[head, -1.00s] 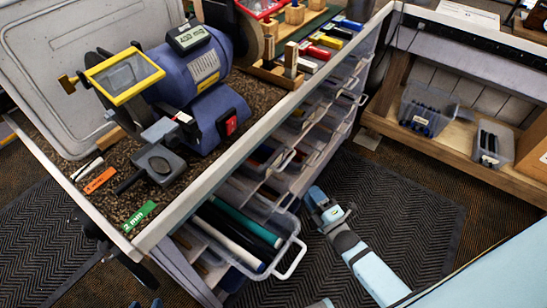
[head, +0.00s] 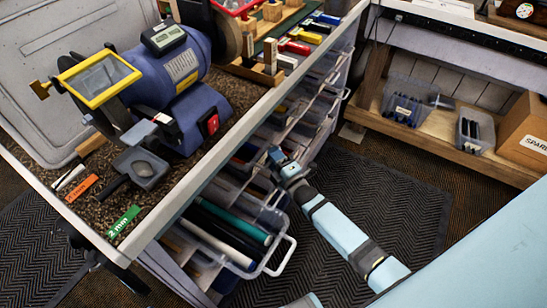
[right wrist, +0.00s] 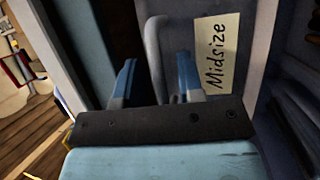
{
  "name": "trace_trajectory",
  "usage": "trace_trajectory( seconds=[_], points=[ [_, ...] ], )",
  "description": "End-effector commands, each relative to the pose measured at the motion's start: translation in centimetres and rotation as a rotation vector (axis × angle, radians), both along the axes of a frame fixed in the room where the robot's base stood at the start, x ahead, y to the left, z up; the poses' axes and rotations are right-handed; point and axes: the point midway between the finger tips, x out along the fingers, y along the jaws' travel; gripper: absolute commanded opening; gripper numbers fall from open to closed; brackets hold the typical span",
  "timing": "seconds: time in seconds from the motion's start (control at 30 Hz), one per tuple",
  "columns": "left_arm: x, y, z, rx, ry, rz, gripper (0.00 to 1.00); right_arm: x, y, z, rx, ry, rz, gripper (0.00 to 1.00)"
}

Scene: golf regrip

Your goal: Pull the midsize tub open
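The midsize tub shows in the right wrist view by its label (right wrist: 222,58), a pale card reading "Midsize". A pale curved handle (right wrist: 154,55) stands beside the label. My right gripper (right wrist: 156,78) has its two blue fingers spread apart, with the handle bar between them; I cannot tell whether either finger touches it. In the head view my right gripper (head: 277,157) is at the front of the tub rack under the bench, and it hides part of the tub front there. My left gripper is not in view.
A clear tub (head: 271,228) with green, white and dark grips sticks out of the rack, below and left of my right gripper. The bench (head: 205,190) with a blue grinder (head: 180,75) is above the rack. A low shelf (head: 400,125) stands at right.

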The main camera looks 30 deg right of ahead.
Motion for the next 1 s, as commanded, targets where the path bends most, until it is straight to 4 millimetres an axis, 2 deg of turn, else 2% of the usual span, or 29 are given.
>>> trace_trajectory(
  seconds=[0.23, 0.3, 0.4, 0.77, 1.0],
  points=[
    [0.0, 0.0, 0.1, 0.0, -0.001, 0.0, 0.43, 0.1, 0.0, 0.0, 0.0, 0.0, 0.0, 0.35],
    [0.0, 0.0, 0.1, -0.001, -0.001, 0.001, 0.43, 0.1, 0.0, 0.0, 0.0, 0.0, 0.0, 0.19],
    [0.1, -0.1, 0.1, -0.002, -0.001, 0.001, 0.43, 0.0, 0.0, 0.0, 0.0, 0.0, 0.0, 0.0],
    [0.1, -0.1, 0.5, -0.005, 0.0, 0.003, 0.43, -0.7, -0.4, 0.1, -0.001, 0.0, 0.001, 0.0],
    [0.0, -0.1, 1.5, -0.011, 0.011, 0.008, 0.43, -4.2, -2.4, 0.3, -0.002, 0.003, 0.0, 0.0]
  ],
)
